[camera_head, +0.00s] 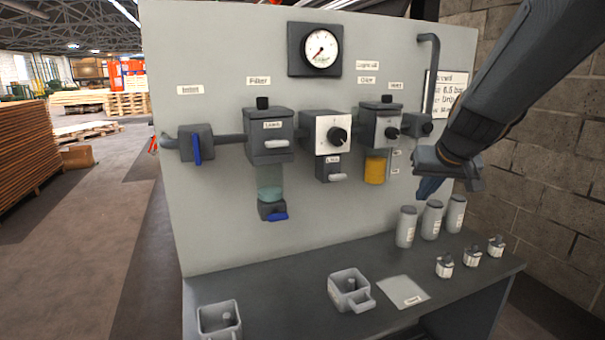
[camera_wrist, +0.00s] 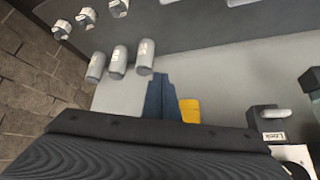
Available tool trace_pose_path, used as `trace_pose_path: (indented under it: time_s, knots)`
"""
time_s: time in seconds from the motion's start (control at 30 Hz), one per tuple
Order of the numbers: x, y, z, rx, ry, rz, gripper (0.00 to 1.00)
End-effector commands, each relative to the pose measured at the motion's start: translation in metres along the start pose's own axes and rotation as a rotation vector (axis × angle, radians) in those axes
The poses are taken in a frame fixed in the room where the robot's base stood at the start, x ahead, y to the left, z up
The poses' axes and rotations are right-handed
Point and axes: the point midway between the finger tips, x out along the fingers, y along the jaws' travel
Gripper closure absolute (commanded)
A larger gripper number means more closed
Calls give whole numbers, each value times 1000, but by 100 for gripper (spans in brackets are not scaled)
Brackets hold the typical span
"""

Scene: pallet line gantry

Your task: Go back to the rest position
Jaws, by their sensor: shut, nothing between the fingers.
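My gripper (camera_head: 428,188) is at the right of the head view, in front of the panel's right side and above the grey canisters. Its blue fingers are together with nothing between them. In the wrist view the fingers (camera_wrist: 163,98) show as a dark blue shape at the middle, beside the yellow oiler bowl (camera_wrist: 189,110). My arm comes in from the upper right of the head view and hides part of the sign on the wall.
The grey panel (camera_head: 225,240) carries a gauge (camera_head: 320,50), a filter unit (camera_head: 269,135) and a yellow oiler bowl (camera_head: 375,170). A block wall (camera_head: 560,170) is at right.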

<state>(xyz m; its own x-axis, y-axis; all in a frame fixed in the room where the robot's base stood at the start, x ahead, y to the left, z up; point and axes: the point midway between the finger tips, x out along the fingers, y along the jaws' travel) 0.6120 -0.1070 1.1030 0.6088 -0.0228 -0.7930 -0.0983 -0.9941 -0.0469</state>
Motion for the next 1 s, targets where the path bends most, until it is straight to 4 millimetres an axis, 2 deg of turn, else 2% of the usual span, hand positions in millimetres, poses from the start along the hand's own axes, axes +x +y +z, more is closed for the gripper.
trace_pose_path:
  time_s: [0.03, 0.1, 0.3, 0.4, 0.5, 0.6, 0.67, 1.0]
  knots:
    - [8, -17, 34, -11, -67, -16, 100]
    - [15, -34, 79, -23, -156, -29, 100]
    - [14, -68, 207, -64, -406, -32, 100]
    - [7, -74, 257, -87, -502, -19, 100]
    - [-1, -76, 290, -103, -567, -4, 100]
    - [-5, -76, 307, -112, -601, 5, 100]
    - [-7, -75, 312, -114, -610, 8, 100]
    - [-7, -75, 312, -113, -611, 9, 100]
